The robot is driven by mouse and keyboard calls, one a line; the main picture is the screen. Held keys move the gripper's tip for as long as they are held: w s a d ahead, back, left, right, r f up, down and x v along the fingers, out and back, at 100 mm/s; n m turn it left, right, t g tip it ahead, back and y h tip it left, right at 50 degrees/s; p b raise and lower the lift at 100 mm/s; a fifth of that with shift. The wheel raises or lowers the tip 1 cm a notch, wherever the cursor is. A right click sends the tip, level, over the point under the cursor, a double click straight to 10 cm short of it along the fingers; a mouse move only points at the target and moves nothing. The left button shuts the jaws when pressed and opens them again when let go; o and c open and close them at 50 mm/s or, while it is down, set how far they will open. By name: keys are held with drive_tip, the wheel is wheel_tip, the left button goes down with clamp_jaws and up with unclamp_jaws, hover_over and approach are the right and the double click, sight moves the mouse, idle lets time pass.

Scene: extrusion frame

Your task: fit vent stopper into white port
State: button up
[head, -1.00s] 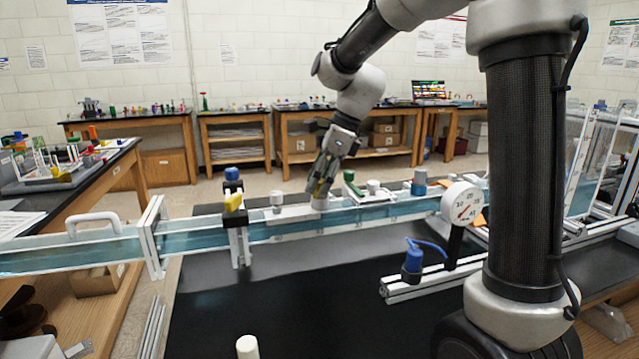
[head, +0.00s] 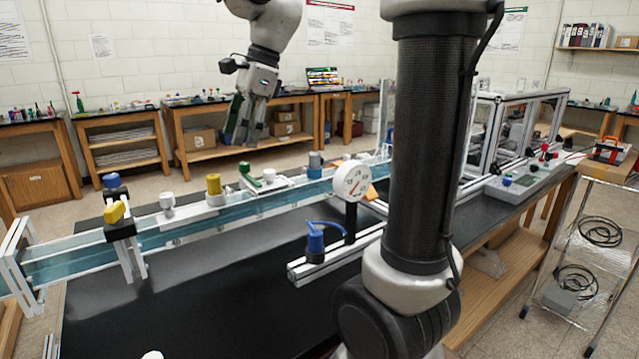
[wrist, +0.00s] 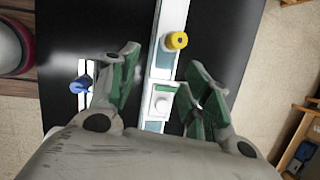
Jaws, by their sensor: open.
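A yellow cylindrical stopper (head: 214,185) stands upright on the white port piece (head: 208,201) of the long water channel. How deep it sits in the port cannot be told. The wrist view shows the yellow stopper (wrist: 176,40) from above, beyond my fingertips and clear of them. My gripper (head: 241,138) hangs above the channel, up and to the right of the stopper in the head view. Its green-padded fingers (wrist: 160,72) are spread and empty in the wrist view, with a white knob below between them.
A green-handled valve (head: 249,177), a grey-blue cap (head: 314,164) and a white round gauge (head: 352,182) stand right of the stopper. A white capped post (head: 168,201) and a yellow-knobbed clamp (head: 115,212) stand left. The black bench in front is mostly clear.

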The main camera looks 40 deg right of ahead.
drive_tip(key=s+d+f+n+h, duration=0.1)
drive_tip(key=s+d+f+n, duration=0.2)
drive_tip(key=s+n, duration=0.3)
drive_tip(key=s+d+f+n+t+h, duration=0.1)
drive_tip(key=s+d+f+n, duration=0.2)
drive_tip(key=s+n, duration=0.3)
drive_tip(key=s+d+f+n+t+h, duration=0.1)
drive_tip(key=s+d+f+n, duration=0.2)
drive_tip(key=s+n, duration=0.4)
drive_tip(key=shift+s+h, duration=0.4)
drive_tip(key=shift+s, duration=0.75)
